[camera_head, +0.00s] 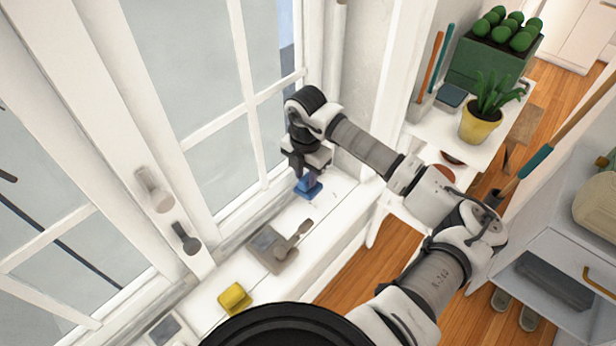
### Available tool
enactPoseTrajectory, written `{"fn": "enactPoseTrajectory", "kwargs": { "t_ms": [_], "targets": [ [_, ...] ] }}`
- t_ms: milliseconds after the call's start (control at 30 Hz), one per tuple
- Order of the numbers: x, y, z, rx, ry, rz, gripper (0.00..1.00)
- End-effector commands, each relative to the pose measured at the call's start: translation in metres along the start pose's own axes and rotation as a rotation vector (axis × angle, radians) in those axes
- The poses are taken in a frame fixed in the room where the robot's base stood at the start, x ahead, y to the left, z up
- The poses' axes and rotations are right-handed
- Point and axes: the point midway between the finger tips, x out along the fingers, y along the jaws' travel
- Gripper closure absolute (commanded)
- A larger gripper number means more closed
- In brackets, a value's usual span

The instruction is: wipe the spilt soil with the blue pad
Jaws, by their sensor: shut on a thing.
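The blue pad (308,187) is at the far end of the white window sill (330,207). My gripper (305,172) points down from above and is shut on the pad's upper part. The pad looks upright and low, at or just above the sill; I cannot tell whether it touches. The spilt soil is hard to make out. A few tiny dark specks may lie on the sill around the pad, and the pad and gripper may hide more.
A grey-brown tray (265,253) with a grey-brown scoop-like tool (293,238) lies nearer on the sill. A yellow block (235,299) lies closer still. The window frame (242,90) borders the left. A yellow plant pot (479,128) stands on a white table at right.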

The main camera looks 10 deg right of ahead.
Motion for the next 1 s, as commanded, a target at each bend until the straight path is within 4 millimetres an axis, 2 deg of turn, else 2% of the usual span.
{"fn": "enactPoseTrajectory", "kwargs": {
  "t_ms": [33, 200, 567, 1000],
  "targets": [
    [-0.008, -0.001, 0.0, 0.001, 0.0, -0.002, 1.0],
    [-0.022, -0.002, 0.001, 0.003, 0.001, -0.005, 1.0],
    [-0.023, -0.003, 0.001, 0.005, 0.002, -0.008, 1.0],
    [-0.053, -0.003, 0.0, 0.004, 0.003, -0.009, 1.0]
  ]
}}
